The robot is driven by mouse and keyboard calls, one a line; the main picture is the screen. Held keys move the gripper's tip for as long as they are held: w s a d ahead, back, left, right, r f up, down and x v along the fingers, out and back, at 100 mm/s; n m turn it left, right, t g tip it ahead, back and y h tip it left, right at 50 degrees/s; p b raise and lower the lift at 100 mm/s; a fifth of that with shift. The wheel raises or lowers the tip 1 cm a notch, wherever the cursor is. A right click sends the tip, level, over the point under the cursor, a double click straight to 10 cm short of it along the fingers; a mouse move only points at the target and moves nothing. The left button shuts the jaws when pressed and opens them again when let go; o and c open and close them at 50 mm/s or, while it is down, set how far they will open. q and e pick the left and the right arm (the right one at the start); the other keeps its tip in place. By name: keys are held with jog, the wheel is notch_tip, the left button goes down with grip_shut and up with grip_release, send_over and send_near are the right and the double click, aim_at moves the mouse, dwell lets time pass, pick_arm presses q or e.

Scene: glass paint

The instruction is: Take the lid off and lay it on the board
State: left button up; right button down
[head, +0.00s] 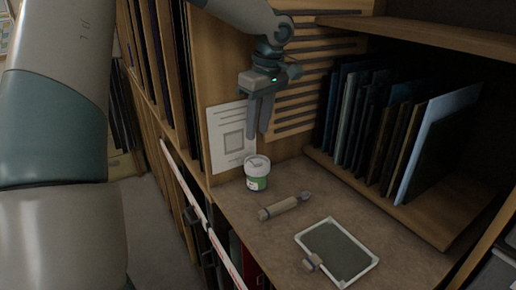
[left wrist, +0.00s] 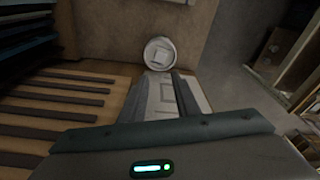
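A small jar with a green-and-white label (head: 257,183) stands upright on the brown bench top. Its white lid (head: 257,162) is on it, with a small raised shape on top. The lid also shows from above in the left wrist view (left wrist: 160,53). My left gripper (head: 259,135) points down above the jar, apart from it. Its fingers are spread with nothing between them in the left wrist view (left wrist: 163,78). A dark grey board with a white frame (head: 335,246) lies flat at the front right of the bench. My right gripper is not in view.
A tool with a pale handle (head: 283,207) lies between jar and board. A rack of upright sheets (head: 395,130) stands at the back right. A paper sheet (head: 231,140) hangs behind the jar.

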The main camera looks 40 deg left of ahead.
aim_at(257, 159)
pick_arm(q)
jog(key=m, duration=0.4)
jog(key=f+m, duration=0.1)
jog(key=shift+m+t, duration=0.4)
notch_tip(257, 159, down, 6)
jog(key=b, duration=0.3)
grip_shut()
jog(key=c, duration=0.7)
grip_release()
